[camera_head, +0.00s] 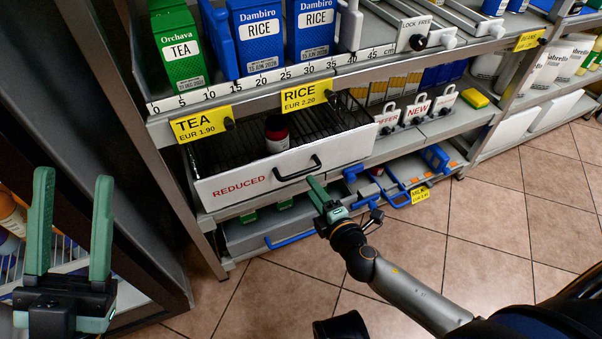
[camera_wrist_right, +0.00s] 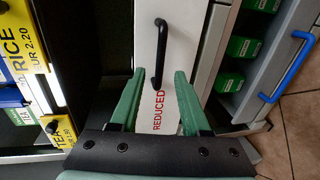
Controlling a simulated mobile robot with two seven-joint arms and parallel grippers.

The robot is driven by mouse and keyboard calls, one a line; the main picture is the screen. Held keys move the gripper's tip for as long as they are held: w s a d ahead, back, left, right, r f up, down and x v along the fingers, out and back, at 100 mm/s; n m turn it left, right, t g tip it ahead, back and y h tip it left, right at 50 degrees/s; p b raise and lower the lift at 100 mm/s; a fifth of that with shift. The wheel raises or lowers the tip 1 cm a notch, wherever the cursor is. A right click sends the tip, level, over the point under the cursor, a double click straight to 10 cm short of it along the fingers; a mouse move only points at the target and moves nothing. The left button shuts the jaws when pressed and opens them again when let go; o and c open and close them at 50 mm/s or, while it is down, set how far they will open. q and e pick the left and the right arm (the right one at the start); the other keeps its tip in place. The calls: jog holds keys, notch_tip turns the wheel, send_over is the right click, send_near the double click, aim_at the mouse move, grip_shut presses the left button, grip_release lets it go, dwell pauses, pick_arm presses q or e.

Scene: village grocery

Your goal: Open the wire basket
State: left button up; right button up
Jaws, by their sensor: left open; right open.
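The wire basket (camera_head: 233,187) has a white front panel marked REDUCED and a black bar handle (camera_head: 298,172). Its front stands out below the shelf edge, and its dark wire inside shows, with a dark bottle (camera_head: 277,134) in it. My right gripper (camera_head: 318,189) is open, just in front of and below the handle's right end. In the right wrist view, the handle (camera_wrist_right: 158,52) lies ahead, its near end between the open fingertips (camera_wrist_right: 158,78); contact cannot be told. My left gripper (camera_head: 73,180) is open and empty at the left, away from the basket.
A shelf with tea and rice boxes (camera_head: 262,35) and yellow price tags (camera_head: 307,94) runs above the basket. A lower grey drawer with a blue handle (camera_head: 290,240) lies below. A dark cabinet stands left. The tiled floor (camera_head: 480,220) at right is clear.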

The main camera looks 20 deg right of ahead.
aim_at(303, 174)
jog(key=b+x, duration=0.1)
jog(key=x, duration=0.6)
jog(key=shift+w+a+f, duration=0.1)
jog(key=shift+w, duration=0.3)
jog(key=shift+c, duration=0.3)
grip_shut()
dwell(0.7)
